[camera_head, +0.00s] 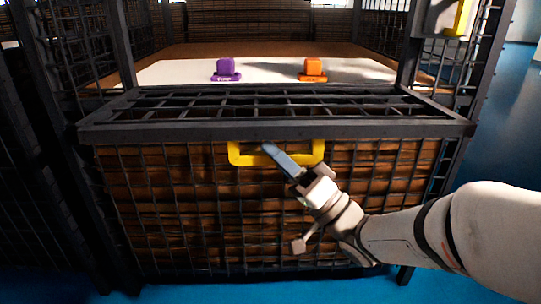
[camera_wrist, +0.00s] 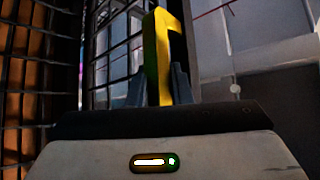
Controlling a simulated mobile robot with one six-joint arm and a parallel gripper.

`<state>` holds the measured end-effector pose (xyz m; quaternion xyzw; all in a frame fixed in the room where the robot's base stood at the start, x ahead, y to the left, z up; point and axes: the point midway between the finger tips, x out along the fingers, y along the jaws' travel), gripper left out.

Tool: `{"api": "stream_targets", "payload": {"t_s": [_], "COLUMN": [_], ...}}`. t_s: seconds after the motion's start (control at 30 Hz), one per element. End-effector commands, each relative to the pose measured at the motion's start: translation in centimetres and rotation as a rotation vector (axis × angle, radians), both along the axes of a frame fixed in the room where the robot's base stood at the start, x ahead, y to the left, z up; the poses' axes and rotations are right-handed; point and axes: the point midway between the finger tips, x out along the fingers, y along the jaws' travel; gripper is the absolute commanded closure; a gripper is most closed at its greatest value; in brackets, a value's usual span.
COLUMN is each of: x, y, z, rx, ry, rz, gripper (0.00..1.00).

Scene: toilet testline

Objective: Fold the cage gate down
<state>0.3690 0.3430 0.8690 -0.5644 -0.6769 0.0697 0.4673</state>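The cage gate (camera_head: 190,133) is a dark-framed mesh panel across the front of the cage. It leans out toward me, nearly level, with its hinge side at the back. A yellow handle (camera_head: 236,155) hangs from its front edge; it also shows upright in the wrist view (camera_wrist: 160,50). My gripper (camera_head: 270,153) reaches up from the lower right to the handle. In the wrist view, my gripper's fingers (camera_wrist: 160,88) sit on either side of the yellow bar, with no clear gap seen. The far finger is partly hidden in the head view.
A purple block (camera_head: 226,70) and an orange block (camera_head: 313,70) stand on a white board (camera_head: 270,72) inside the cage. A mesh front (camera_head: 200,210) with brown slats lies below the gate. Another yellow handle (camera_head: 462,18) is at the upper right. Blue floor is free at right.

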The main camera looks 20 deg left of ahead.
Motion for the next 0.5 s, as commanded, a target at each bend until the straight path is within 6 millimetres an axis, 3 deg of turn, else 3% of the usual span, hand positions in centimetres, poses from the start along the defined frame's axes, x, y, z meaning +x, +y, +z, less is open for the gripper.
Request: {"api": "stream_targets", "payload": {"t_s": [0.23,0.5], "x": [-0.22,-0.18], "y": [0.05,-0.06], "z": [0.15,0.09], "rx": [0.002,0.001], "ry": [-0.004,-0.003], "rz": [0.005,0.005], "gripper": [0.62,0.62]}}
